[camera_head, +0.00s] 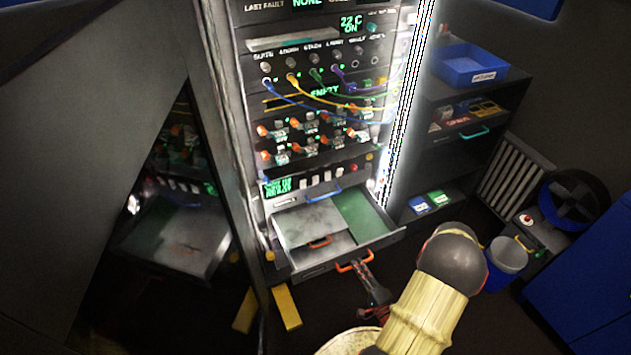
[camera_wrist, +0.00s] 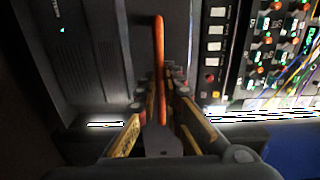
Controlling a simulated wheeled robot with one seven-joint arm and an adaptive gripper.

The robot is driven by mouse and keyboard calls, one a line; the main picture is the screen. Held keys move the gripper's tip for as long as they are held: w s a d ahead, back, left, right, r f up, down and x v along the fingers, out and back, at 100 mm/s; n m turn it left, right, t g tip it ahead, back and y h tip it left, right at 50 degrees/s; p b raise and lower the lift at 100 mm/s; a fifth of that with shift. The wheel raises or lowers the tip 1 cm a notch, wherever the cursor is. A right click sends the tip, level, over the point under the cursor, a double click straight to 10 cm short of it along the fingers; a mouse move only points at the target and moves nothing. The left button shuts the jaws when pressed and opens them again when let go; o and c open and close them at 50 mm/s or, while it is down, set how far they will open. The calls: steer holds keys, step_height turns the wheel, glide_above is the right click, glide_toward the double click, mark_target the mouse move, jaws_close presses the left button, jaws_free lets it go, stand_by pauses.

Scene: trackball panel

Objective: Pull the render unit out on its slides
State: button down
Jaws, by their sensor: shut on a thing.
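The render unit (camera_head: 301,222) is a dark drawer-like unit low in the lit rack. It stands out from the rack front, with a grey board and a green board (camera_head: 365,213) showing inside. Its orange front handle (camera_head: 354,261) also shows in the wrist view (camera_wrist: 159,45), running between my fingers. My gripper (camera_head: 364,275) is at this handle, low in front of the unit. In the wrist view my gripper (camera_wrist: 160,82) has both fingers closed around the handle. The slides themselves are hard to make out.
Colored cables (camera_head: 325,92) hang across the rack above. A shelf at right bears a blue bin (camera_head: 468,68). A blue-and-white bucket (camera_head: 506,262) and a black round thing (camera_head: 574,198) stand at right. A yellow strip (camera_head: 286,307) lies on the floor. A dark glossy surface at left mirrors the unit.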

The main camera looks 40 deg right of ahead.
steer(key=shift+s+f, duration=0.1)
steer(key=shift+v, duration=3)
steer(key=shift+a, duration=0.1)
steer(key=c, duration=1.9)
jaws_free()
steer(key=shift+v, duration=2.45)
steer(key=shift+s, duration=0.1)
